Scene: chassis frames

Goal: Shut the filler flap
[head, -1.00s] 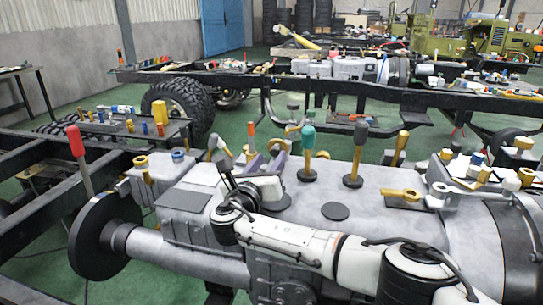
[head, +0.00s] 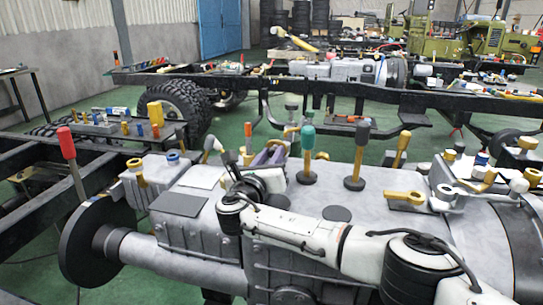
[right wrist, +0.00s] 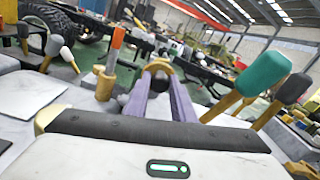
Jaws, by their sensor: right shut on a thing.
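My right gripper (head: 274,148) reaches over the grey gearbox housing (head: 300,212), partly hidden behind its own wrist in the head view. Its two purple fingers show in the right wrist view (right wrist: 164,82), shut on a yellow, arched piece (right wrist: 158,66) with a dark middle. This piece may be the filler flap; its hinge and opening are hidden, so I cannot tell how far it stands open. My left gripper is out of view.
A teal-topped lever (head: 308,150) and a dark-topped lever (head: 357,155) stand right of the gripper. An orange-topped peg (right wrist: 112,62) stands to its left. A red-handled lever (head: 67,145) rises at the far left. Flat plates (head: 178,204) lie on the housing.

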